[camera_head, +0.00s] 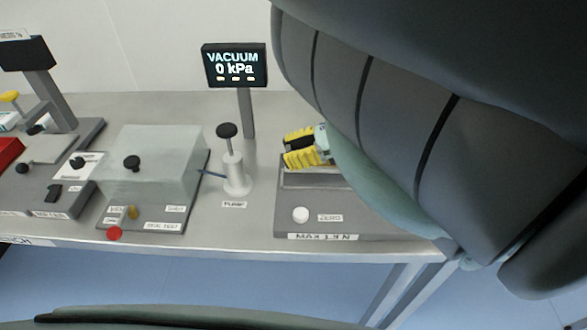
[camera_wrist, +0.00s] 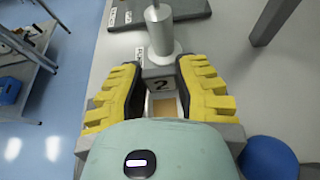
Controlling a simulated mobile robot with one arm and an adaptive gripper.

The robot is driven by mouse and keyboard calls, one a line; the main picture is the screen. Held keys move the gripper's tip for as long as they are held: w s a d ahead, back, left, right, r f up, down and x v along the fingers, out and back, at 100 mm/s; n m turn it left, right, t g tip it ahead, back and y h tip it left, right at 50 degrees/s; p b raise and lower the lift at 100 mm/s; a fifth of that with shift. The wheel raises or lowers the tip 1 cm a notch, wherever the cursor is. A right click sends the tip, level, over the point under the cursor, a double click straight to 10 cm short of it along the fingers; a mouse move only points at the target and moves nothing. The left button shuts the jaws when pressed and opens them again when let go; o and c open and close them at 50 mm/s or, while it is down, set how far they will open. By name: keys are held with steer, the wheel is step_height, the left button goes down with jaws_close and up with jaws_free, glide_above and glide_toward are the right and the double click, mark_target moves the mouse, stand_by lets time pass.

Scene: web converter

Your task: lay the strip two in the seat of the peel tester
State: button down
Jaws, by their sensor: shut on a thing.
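My gripper (camera_head: 303,148) has yellow-padded fingers and hangs over the weighing station at the right of the bench. A tan patch (camera_wrist: 163,107) shows just below the mark, between the fingers. In the head view the fingers hide the piece. I cannot tell for sure which station is the peel tester; the small labels are hard to read.
The weighing station (camera_head: 360,221) has a white ZERO button (camera_head: 301,214). Left of it stand a white pump (camera_head: 235,177), a VACUUM 0 kPa display (camera_head: 235,66) and a clear chamber (camera_head: 150,155). More stations with black knobs crowd the far left. My arm covers the right side.

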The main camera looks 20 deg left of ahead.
step_height(320, 180, down, 4)
steer(key=shift+f+b, duration=0.1)
steer(key=shift+b, duration=0.55)
steer(key=c, duration=1.1)
jaws_free()
steer(key=b+v, duration=0.3)
steer(key=v, duration=0.8)
steer(key=shift+w+f, duration=0.15)
steer(key=shift+w+d+r, duration=0.1)
steer(key=shift+d+r, duration=0.25)
steer(key=shift+d, duration=0.15)
steer(key=shift+r, duration=0.1)
